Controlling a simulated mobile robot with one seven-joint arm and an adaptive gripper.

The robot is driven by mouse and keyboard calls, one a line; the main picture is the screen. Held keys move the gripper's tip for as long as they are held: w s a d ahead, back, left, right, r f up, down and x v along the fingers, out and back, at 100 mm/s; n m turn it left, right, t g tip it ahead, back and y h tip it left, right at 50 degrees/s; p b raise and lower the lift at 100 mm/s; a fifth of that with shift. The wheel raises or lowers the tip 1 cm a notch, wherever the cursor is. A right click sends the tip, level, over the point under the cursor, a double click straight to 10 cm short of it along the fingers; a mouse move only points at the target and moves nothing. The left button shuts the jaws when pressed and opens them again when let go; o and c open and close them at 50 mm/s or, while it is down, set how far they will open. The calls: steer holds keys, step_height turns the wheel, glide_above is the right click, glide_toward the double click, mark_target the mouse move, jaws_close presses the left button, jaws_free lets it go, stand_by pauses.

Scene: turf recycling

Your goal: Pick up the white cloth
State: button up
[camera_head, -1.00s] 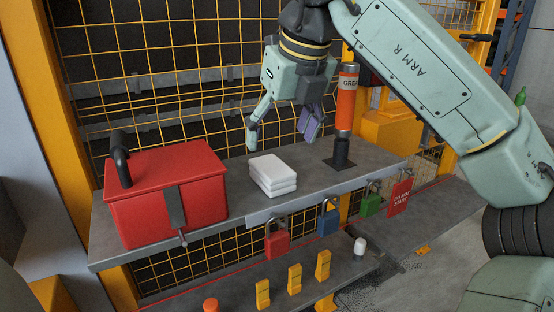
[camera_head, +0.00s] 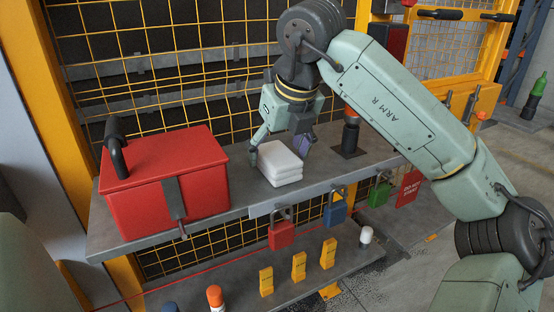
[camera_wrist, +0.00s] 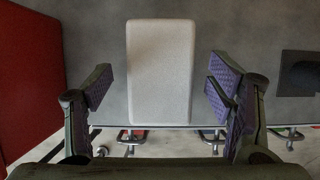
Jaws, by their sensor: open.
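The white cloth (camera_head: 279,163) is a folded, layered stack lying on the grey upper shelf, to the right of the red box. In the wrist view the white cloth (camera_wrist: 160,72) shows from above as a pale rectangle.
The red box (camera_head: 166,184) stands left of the cloth; its side (camera_wrist: 28,80) shows in the wrist view. A grease tube (camera_head: 350,134) stands to the right. Padlocks (camera_head: 281,235) hang along the shelf's front edge. Wire mesh (camera_head: 160,80) rises behind.

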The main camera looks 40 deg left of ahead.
steer(key=shift+w+a+f, duration=0.1)
steer(key=shift+a+f, duration=0.1)
steer(key=shift+f, duration=0.45)
steer(key=shift+f, duration=0.25)
steer(key=c, duration=1.2)
